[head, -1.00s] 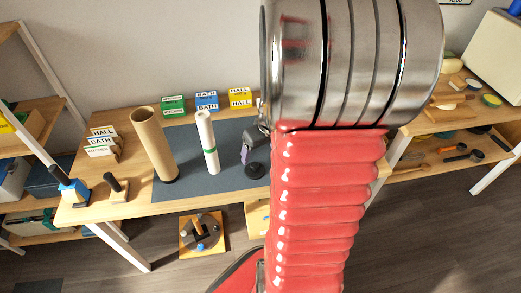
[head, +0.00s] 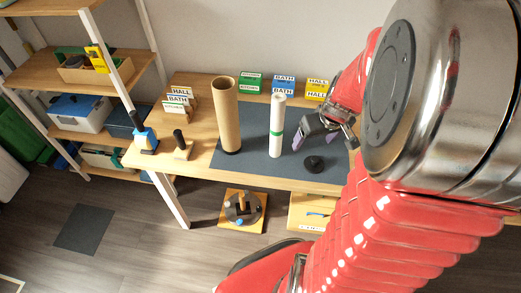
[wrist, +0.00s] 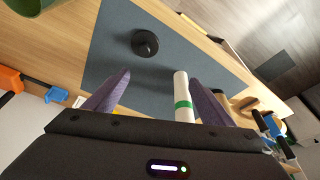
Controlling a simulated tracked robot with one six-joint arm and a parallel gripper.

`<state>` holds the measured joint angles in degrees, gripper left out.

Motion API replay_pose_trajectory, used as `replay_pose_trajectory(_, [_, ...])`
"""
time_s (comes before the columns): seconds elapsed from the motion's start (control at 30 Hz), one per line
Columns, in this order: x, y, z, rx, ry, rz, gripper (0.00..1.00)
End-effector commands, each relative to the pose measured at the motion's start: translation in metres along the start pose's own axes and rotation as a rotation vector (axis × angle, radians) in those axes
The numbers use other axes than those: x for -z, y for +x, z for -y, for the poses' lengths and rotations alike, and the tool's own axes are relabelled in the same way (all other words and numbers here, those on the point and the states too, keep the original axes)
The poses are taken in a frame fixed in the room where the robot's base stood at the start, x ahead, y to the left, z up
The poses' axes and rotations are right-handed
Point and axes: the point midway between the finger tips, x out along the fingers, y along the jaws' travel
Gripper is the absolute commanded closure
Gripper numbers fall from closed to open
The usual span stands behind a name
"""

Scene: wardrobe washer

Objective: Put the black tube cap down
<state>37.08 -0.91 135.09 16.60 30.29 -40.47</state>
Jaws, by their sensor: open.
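The black tube cap (head: 313,163) lies on the dark grey mat (head: 255,165) on the wooden table, and it also shows in the wrist view (wrist: 145,43). My gripper (head: 305,142) is open and empty, above and behind the cap in the head view. In the wrist view its two purple fingers (wrist: 158,92) stand wide apart, and the cap lies beyond their tips, not touching them. A white roll with a green band (head: 277,127) stands upright on the mat left of my gripper. A tall brown cardboard tube (head: 228,115) stands further left.
Green, blue and yellow label boxes (head: 284,85) stand along the table's back. A box of labels (head: 178,102), a blue-and-white tool (head: 146,139) and a black-handled tool (head: 182,145) sit at the left. The mat's front left is clear.

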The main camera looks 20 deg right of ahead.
Motion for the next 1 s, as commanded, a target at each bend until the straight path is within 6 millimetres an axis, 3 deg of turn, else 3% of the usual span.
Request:
replay_pose_trajectory(0.23, [0.011,-0.052,0.07,0.018,-0.065,-0.042,0.24])
replay_pose_trajectory(0.5, [-0.001,-0.104,0.134,0.036,-0.114,-0.082,0.24])
replay_pose_trajectory(0.8, [-0.033,-0.156,0.186,0.055,-0.152,-0.134,0.24])
replay_pose_trajectory(1.0, [-0.054,-0.18,0.205,0.067,-0.16,-0.163,0.24])
